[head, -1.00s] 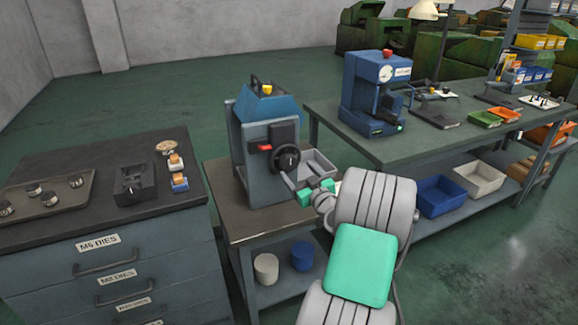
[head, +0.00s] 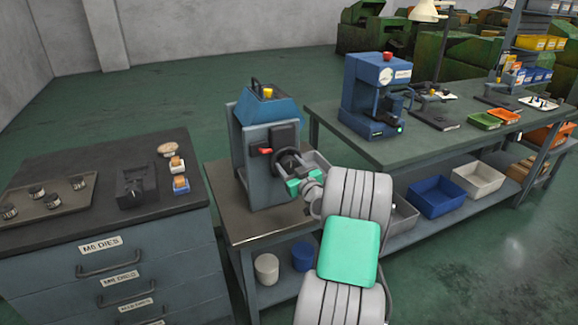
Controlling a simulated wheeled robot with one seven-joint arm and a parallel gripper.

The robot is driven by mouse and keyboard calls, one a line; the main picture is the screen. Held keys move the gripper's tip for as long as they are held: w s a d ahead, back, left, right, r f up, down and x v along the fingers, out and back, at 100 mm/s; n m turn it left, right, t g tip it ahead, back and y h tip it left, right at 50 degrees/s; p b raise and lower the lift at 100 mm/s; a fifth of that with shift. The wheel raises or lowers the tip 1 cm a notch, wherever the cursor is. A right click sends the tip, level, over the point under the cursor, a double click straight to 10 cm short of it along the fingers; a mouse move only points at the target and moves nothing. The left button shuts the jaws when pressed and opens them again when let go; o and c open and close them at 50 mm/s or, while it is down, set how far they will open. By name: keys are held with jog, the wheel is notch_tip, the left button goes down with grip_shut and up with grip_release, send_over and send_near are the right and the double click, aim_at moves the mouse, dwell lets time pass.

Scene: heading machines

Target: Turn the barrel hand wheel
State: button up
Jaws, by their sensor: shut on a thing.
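The barrel hand wheel (head: 287,157) is a dark round wheel on the front of a grey and blue machine (head: 251,155). The machine stands on a small bench. My gripper (head: 296,184), with green fingers, is at the lower right of the wheel and shut on it. My wrist hides part of the grip, so I cannot tell exactly which part of the wheel lies between the fingers.
A die cabinet (head: 110,255) stands at left. A long workbench (head: 400,150) with a blue press (head: 372,95) stands at right. Open green floor (head: 190,105) lies behind.

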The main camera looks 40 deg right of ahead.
jog(key=c, duration=0.7)
jog(key=shift+c, duration=0.2)
